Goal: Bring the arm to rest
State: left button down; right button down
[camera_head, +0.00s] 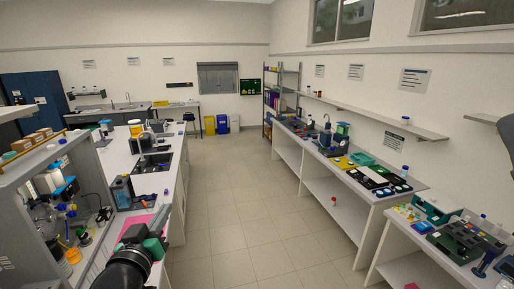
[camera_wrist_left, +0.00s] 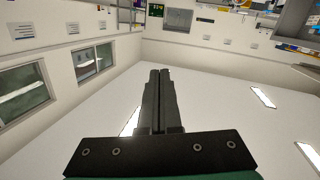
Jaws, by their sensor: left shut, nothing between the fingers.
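My left gripper (camera_head: 160,218) shows low in the head view, at the end of a dark arm that comes up from the bottom edge, left of centre. It is in front of the left bench, over or near a pink mat (camera_head: 128,228). In the left wrist view the two dark fingers (camera_wrist_left: 158,76) lie together with nothing between them. Behind them are the pale ceiling and, upside down, the walls and windows. The fingers touch nothing that I can see. My right gripper is not in view.
The left bench (camera_head: 120,165) carries a grey rig frame (camera_head: 32,170) with bottles and tubing close to my left arm. The right bench (camera_head: 418,185) holds trays and several devices. The tiled floor (camera_head: 235,200) between the benches is clear.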

pick_arm(q)
jog(key=s+d+r+m+t+h, duration=0.1)
jog(key=s+d+r+t, duration=0.1)
jog(key=s+r, duration=0.35)
jog(key=s+d+r+t, duration=0.2)
jog(key=r, duration=0.6)
jog(key=s+r+m+t+h, duration=0.2)
jog(key=s+r+t, duration=0.4)
jog(key=s+r, duration=0.7)
jog(key=s, duration=0.3)
jog(key=shift+s+d+m, duration=0.3)
jog(key=shift+s, duration=0.05)
